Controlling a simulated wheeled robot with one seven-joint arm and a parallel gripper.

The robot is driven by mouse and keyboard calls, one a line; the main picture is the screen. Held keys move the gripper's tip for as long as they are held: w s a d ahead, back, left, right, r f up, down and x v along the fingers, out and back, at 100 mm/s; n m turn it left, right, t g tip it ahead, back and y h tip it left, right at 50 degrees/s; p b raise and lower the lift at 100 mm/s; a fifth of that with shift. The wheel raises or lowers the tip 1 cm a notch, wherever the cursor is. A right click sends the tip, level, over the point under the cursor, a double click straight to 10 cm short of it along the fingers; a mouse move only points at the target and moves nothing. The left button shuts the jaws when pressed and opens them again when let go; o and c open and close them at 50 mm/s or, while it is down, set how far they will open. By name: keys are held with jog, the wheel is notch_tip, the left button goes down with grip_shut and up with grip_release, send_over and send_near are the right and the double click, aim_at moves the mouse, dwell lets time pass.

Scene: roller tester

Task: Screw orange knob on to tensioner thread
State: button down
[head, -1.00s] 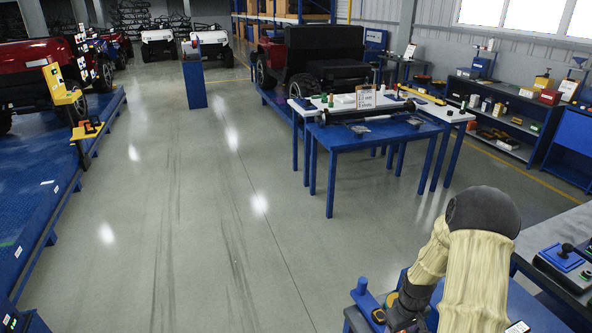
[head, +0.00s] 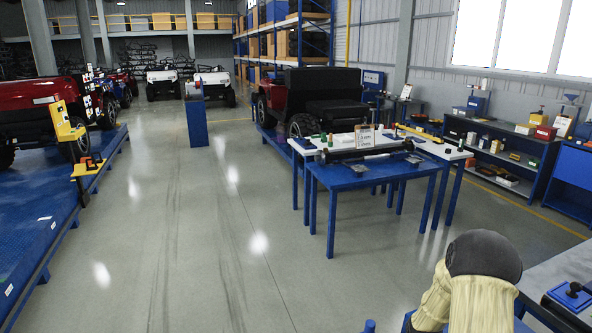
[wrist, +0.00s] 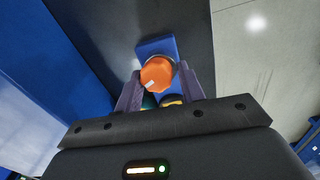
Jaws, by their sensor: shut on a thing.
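The orange knob (wrist: 157,73) shows in the wrist view, with a small white mark on its face. My gripper (wrist: 159,84) is shut, with its two purple-grey fingers on either side of the knob. A blue upright part (wrist: 156,46) lies just beyond the knob in the picture. I cannot tell whether the knob touches it. A dark green part and a yellow-and-black part show low between the fingers, mostly hidden. I cannot make out the tensioner thread. In the head view my arm is at the lower right, and the gripper is below the picture edge.
A blue table (head: 350,178) with a long dark bar stands in the middle distance. A grey bench (head: 545,250) is at the right. A long blue platform (head: 40,225) runs along the left. The floor (head: 200,260) between is clear.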

jog(key=m, duration=0.3)
jog(key=shift+m, duration=0.3)
jog(key=m, duration=0.5)
jog(key=shift+m, duration=1.1)
jog(key=shift+m+p, duration=0.3)
jog(key=shift+m, duration=0.6)
jog(key=m+p, duration=0.1)
jog(key=m, duration=0.4)
jog(key=shift+s, duration=0.1)
jog(key=m+p, duration=0.1)
jog(key=m, duration=0.2)
jog(key=shift+d+m, duration=0.1)
jog(key=shift+m, duration=0.8)
jog(key=shift+f, duration=0.1)
